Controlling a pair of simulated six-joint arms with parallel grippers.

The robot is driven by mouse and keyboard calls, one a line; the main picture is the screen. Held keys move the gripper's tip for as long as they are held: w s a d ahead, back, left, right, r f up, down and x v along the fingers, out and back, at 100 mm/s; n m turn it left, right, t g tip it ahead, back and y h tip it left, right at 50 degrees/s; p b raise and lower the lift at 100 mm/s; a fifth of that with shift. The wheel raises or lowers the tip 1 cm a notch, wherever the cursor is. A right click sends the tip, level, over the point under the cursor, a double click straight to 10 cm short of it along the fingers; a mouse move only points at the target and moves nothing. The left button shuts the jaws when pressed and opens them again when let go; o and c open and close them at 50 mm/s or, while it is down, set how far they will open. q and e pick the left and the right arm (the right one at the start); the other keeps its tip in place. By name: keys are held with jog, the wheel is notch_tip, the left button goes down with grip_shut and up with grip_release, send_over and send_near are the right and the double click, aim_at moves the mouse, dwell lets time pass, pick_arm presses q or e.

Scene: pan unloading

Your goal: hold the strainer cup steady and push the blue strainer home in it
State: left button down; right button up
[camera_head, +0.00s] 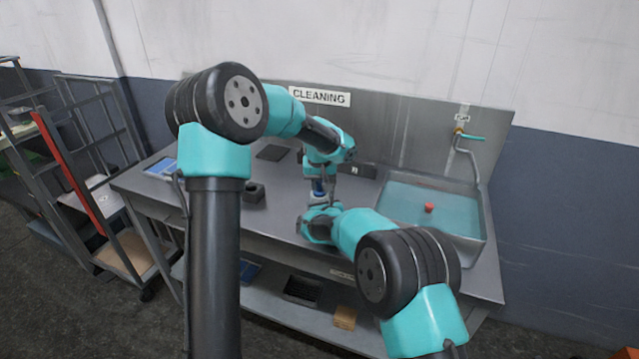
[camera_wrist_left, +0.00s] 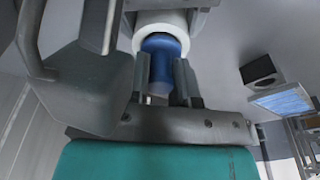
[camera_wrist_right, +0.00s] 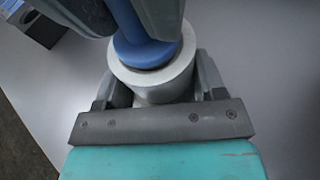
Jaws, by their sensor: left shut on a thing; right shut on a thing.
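The strainer cup is a pale grey-white cylinder (camera_wrist_right: 178,80), standing upright low in the jaws of my right gripper (camera_wrist_right: 160,88), which is shut on it. The blue strainer (camera_wrist_right: 143,52) is at the cup's mouth, its round blue lower end inside the rim; how deep it sits is hidden. In the left wrist view the strainer (camera_wrist_left: 163,62) is between the fingers of my left gripper (camera_wrist_left: 160,75), shut on it, with the cup's white rim (camera_wrist_left: 153,22) around its far end. In the head view the left gripper (camera_head: 319,181) is directly above the right gripper (camera_head: 318,212).
A steel sink (camera_head: 462,240) with a red object (camera_head: 429,207) is to the right. A dark block (camera_head: 254,193) and a blue-topped tray (camera_head: 161,167) are on the counter to the left. The counter between is mostly clear. A rack trolley (camera_head: 85,190) stands further left.

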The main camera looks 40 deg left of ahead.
pick_arm(q)
jog(key=shift+f, duration=0.1)
pick_arm(e)
jog(key=shift+s+d+f, duration=0.1)
jog(key=shift+s+f, duration=0.05)
jog(key=shift+f, duration=0.4)
pick_arm(q)
jog(key=c, duration=0.9)
grip_release()
jog(key=shift+o, duration=0.2)
notch_tip(320, 180, up, 12)
jog(key=s+d, duration=0.1)
jog(key=shift+s+d, duration=0.15)
jog(key=shift+s, duration=0.1)
pick_arm(e)
jog(key=o, duration=0.7)
jog(key=shift+r, duration=0.1)
jog(key=shift+o, duration=0.5)
jog(key=shift+r, duration=0.1)
pick_arm(q)
jog(key=shift+f, duration=0.1)
pick_arm(e)
jog(key=shift+r, duration=0.15)
